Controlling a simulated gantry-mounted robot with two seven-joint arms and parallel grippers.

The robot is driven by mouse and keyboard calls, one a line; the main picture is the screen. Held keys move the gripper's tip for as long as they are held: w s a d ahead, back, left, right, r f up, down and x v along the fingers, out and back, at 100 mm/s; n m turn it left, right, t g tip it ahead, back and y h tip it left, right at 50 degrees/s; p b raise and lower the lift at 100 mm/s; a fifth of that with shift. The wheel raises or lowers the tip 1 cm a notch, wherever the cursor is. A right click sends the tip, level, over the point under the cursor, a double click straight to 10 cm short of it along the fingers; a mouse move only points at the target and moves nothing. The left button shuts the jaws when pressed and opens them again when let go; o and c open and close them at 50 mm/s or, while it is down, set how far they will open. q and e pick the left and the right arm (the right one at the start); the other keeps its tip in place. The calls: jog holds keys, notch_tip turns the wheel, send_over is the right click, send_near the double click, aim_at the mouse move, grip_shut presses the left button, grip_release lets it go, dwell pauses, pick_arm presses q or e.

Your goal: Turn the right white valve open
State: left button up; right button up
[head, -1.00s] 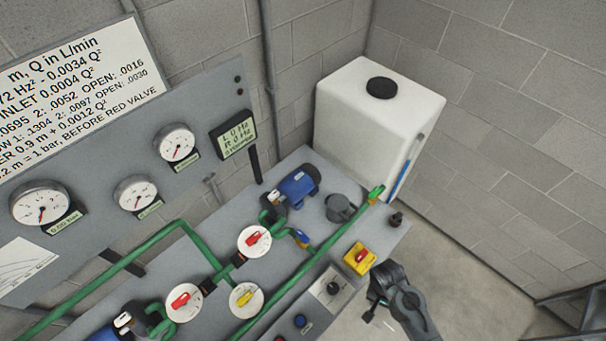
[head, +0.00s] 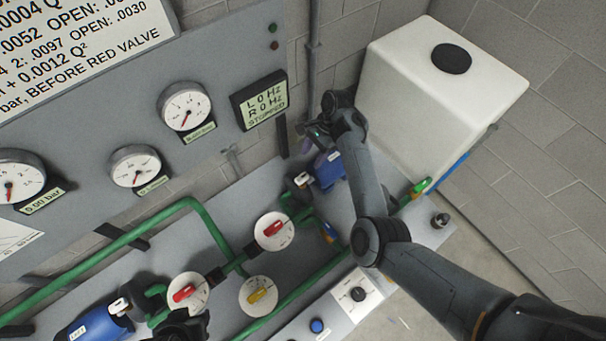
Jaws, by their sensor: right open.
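The right white valve has a small white handle (head: 302,179) beside the right blue pump (head: 329,169). My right gripper (head: 312,135) is open and empty, above and slightly right of that handle in the picture, apart from it as far as I can see. Its arm crosses the bench from the lower right and covers part of the pump area. Another white handle (head: 120,306) is at the left blue pump (head: 98,325). A dark part, apparently my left gripper (head: 183,326), shows at the bottom edge near the left red valve; its fingers are unclear.
Green pipes (head: 205,222) run across the bench, with red-handled valves (head: 274,231) (head: 187,292) and a yellow-handled valve (head: 259,296). The display (head: 259,101) reads STOPPED. A white tank (head: 440,85) stands at the back right. My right arm hides the yellow switch box.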

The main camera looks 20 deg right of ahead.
aim_at(303, 176)
jog(key=x, duration=1)
jog(key=shift+f+b, duration=0.1)
jog(key=shift+b, duration=0.3)
jog(key=shift+c, duration=0.4)
grip_shut()
